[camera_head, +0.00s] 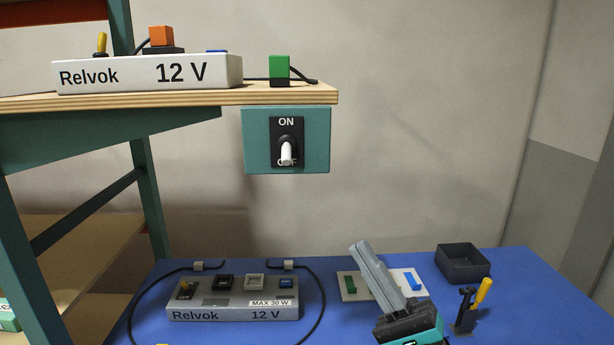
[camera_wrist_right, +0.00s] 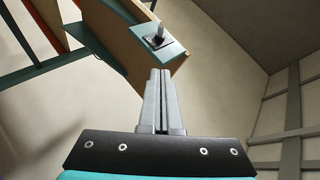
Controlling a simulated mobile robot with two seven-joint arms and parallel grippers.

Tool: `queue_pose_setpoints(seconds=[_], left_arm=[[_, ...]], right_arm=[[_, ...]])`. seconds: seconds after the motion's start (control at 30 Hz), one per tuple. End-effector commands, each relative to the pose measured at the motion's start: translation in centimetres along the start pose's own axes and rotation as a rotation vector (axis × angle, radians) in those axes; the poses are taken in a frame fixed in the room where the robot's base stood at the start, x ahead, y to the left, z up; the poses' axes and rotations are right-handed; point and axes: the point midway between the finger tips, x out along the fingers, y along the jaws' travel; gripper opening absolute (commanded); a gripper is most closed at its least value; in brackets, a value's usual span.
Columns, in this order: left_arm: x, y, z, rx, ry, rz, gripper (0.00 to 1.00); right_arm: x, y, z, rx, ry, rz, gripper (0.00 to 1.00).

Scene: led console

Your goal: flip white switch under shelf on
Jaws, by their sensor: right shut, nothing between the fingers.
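The white switch (camera_head: 287,153) is a toggle on a black plate marked ON at its top, set in a teal panel (camera_head: 318,140) under the wooden shelf's front edge. Its lever points down, over the lower label. In the right wrist view the switch (camera_wrist_right: 157,39) shows on the panel (camera_wrist_right: 172,52), beyond the fingertips. My right gripper (camera_head: 359,246) is shut and empty, pointing up from above the blue table, below and to the right of the panel and apart from it. It also shows in the right wrist view (camera_wrist_right: 160,73). My left gripper is not in view.
The shelf (camera_head: 200,97) bears a Relvok 12 V box (camera_head: 140,73) and a green block (camera_head: 279,70). A second console (camera_head: 232,309), cables, a white board (camera_head: 346,286), a dark bin (camera_head: 463,263) and a yellow-handled tool (camera_head: 482,293) are on the blue table. Space before the panel is clear.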

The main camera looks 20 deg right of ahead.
Motion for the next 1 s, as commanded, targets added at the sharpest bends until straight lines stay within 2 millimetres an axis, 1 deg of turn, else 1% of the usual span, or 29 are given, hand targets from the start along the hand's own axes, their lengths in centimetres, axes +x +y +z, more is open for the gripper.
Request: queue_pose_setpoints(seconds=[0.17,0.27,0.37,0.7,0.77,0.9,1.0], left_arm=[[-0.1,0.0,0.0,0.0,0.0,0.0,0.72],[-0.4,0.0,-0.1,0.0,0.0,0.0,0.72],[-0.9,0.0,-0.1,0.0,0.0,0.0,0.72],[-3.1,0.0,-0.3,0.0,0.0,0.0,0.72],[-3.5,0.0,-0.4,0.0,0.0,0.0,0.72],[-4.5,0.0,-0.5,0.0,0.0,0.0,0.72],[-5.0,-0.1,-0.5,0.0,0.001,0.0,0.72]], right_arm=[[0.2,0.0,0.0,-0.002,0.001,0.001,0.0],[0.9,0.0,0.0,-0.003,0.001,0.0,0.0],[2.4,-0.1,0.0,-0.003,0.0,-0.002,0.0],[9.2,-0.2,0.0,-0.004,-0.001,-0.004,0.0],[10.3,-0.2,0.0,-0.004,0.0,-0.002,0.0],[11.8,-0.1,1.5,0.0,0.002,0.0,0.0],[12.4,0.0,2.3,-0.001,0.001,0.001,0.0]])
